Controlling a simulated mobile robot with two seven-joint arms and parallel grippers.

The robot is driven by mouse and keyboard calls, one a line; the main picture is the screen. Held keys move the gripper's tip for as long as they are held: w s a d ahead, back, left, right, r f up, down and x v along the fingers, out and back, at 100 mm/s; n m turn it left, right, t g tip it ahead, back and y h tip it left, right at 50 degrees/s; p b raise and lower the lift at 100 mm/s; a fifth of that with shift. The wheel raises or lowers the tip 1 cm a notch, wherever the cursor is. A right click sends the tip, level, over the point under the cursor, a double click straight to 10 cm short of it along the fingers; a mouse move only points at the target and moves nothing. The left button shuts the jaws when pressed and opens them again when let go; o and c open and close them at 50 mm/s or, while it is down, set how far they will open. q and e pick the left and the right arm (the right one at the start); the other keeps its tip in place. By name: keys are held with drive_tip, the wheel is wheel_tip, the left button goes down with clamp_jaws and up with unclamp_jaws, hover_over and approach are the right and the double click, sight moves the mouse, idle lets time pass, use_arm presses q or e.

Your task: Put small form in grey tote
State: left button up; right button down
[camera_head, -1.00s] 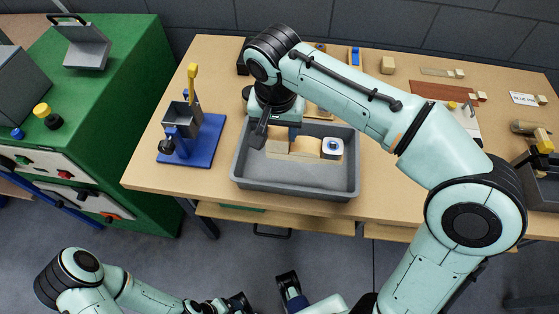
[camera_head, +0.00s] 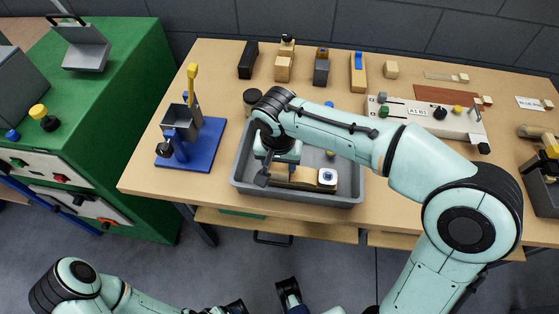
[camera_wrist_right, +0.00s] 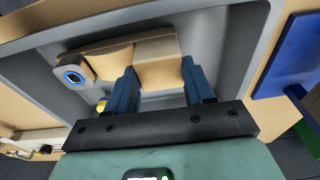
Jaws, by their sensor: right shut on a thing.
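The small form is a pale wooden curved block (camera_head: 305,177) with a white, blue-ringed end. It is within the outline of the grey tote (camera_head: 240,180), near the front wall. I cannot tell whether it touches the floor. My right gripper (camera_head: 278,172) points down over the tote. In the right wrist view its blue fingers (camera_wrist_right: 161,88) are shut on the form (camera_wrist_right: 158,62), one on each side, with the tote's grey wall (camera_wrist_right: 225,45) around. My left gripper (camera_head: 288,292) is low at the bottom edge, away from the table; its jaw state is unclear.
A blue stand with a yellow lever (camera_head: 190,145) is left of the tote. A dark round jar (camera_head: 252,100) is close behind it. Several tools, including a wooden plane (camera_head: 358,72), line the back. A white fixture (camera_head: 425,117) is at right. The front-right tabletop is partly covered by my arm.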

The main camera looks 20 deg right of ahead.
drive_tip(key=shift+f, duration=0.1)
drive_tip(key=shift+c, duration=2.1)
unclamp_jaws()
drive_tip(key=shift+r, duration=0.2)
wheel_tip(320, 180, up, 12)
drive_tip(key=s+p, duration=0.1)
drive_tip(key=p, duration=0.1)
drive_tip(key=shift+s+a, duration=0.25)
drive_tip(key=shift+a, duration=0.2)
drive_tip(key=shift+f, duration=0.2)
